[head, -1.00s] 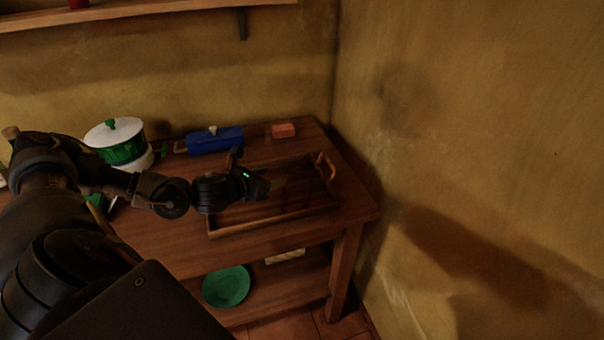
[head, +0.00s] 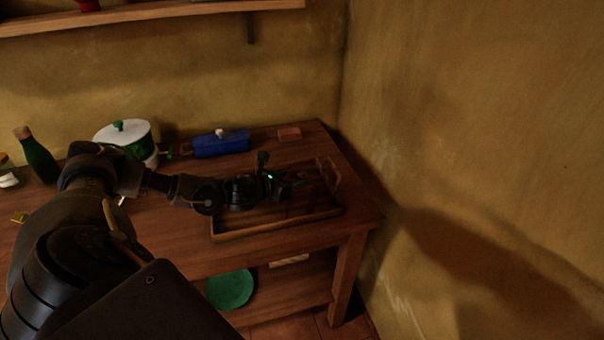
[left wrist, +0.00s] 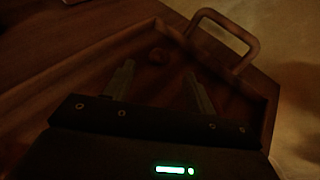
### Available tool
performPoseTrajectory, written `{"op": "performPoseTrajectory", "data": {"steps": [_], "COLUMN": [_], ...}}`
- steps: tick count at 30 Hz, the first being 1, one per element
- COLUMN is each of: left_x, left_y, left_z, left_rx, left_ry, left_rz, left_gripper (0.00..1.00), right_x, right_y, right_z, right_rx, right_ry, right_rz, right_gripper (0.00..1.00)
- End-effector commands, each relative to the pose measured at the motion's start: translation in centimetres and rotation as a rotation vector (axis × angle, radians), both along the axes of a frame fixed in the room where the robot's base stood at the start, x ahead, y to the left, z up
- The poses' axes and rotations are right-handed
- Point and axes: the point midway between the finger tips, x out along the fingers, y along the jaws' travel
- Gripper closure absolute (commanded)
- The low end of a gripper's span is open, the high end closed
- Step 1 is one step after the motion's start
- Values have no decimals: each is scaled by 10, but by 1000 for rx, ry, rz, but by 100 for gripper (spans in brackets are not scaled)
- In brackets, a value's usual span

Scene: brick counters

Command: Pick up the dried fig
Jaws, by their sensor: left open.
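A small dark brown lump, likely the dried fig (left wrist: 158,56), lies in the wooden tray (left wrist: 258,80) near its handle end. In the left wrist view it shows just beyond the fingertips, roughly between their lines. I cannot make it out in the head view, where my arm and shadow darken the tray. My left gripper (head: 297,183) is over the tray, and its two fingers stand apart with nothing between them in the left wrist view (left wrist: 158,70). My right gripper is not in view.
The tray has a raised rim and a loop handle (left wrist: 247,52). A green bottle (head: 38,160) stands left. The wall is close on the right.

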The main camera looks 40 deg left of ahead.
Motion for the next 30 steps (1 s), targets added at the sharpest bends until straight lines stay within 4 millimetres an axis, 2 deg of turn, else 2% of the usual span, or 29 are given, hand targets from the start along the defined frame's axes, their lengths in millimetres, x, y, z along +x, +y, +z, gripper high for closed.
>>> {"op": "performPoseTrajectory", "data": {"steps": [3,9,17,20,28,30], "left_x": [19,39,41,41,41,41], "left_y": [1,1,2,2,2,2], "left_z": [0,-12,-14,-14,-14,-14], "left_rx": [-1,-1,0,0,0,0], "left_ry": [-2,-1,-1,-1,-1,-1], "left_rz": [0,0,-1,-1,0,0], "left_gripper": [45,45,45,55,90,92], "right_x": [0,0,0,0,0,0], "right_y": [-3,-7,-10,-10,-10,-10], "right_z": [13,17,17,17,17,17], "right_rx": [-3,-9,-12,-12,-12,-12], "right_ry": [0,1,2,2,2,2], "right_rz": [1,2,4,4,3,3], "right_gripper": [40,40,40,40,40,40]}}
